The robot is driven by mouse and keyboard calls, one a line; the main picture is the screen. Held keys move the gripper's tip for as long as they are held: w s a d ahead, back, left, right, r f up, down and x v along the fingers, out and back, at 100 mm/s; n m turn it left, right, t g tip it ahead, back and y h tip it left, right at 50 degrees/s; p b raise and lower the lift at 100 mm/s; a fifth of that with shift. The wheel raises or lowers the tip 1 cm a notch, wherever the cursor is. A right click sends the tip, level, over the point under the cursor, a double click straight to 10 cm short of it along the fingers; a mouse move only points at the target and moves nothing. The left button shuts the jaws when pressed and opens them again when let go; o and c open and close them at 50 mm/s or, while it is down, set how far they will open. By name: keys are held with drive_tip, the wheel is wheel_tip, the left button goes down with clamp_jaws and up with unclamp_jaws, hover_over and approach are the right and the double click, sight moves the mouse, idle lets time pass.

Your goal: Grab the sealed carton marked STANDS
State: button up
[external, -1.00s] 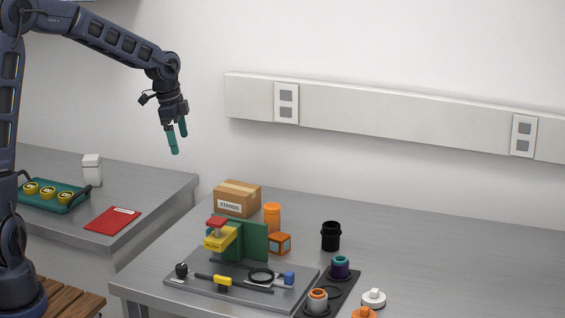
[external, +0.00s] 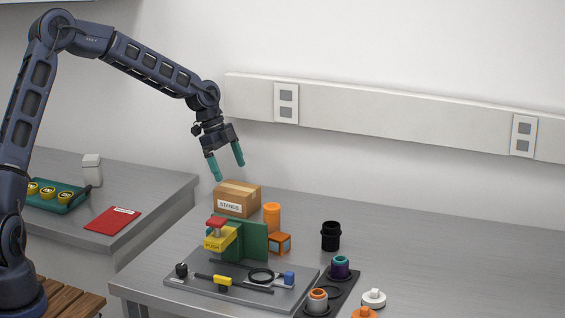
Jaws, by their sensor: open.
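The brown cardboard carton (external: 238,199) has a white label reading STANDS on its front. It sits closed on the grey bench near the back left corner. My gripper (external: 229,172), with two teal fingers, hangs above the carton, apart from it. Its fingers are spread and point down, with nothing between them. The left fingertip is near the carton's upper left edge in the picture.
A black cylinder (external: 331,236) stands further right. The bench's back right (external: 430,235) is clear.

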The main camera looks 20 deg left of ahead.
sight(234, 187)
drive_tip(key=x, duration=0.4)
drive_tip(key=shift+a, duration=0.1)
drive_tip(key=shift+w+a+x, duration=0.1)
drive_tip(key=shift+a+x, duration=0.1)
drive_tip(key=shift+x, duration=1.05)
drive_tip(key=shift+w+a+x, duration=0.1)
drive_tip(key=shift+a+x, duration=0.05)
drive_tip(key=shift+x, duration=1.1)
drive_tip(key=shift+f, duration=0.4)
drive_tip(key=shift+c, duration=0.2)
drive_tip(key=c, duration=1.1)
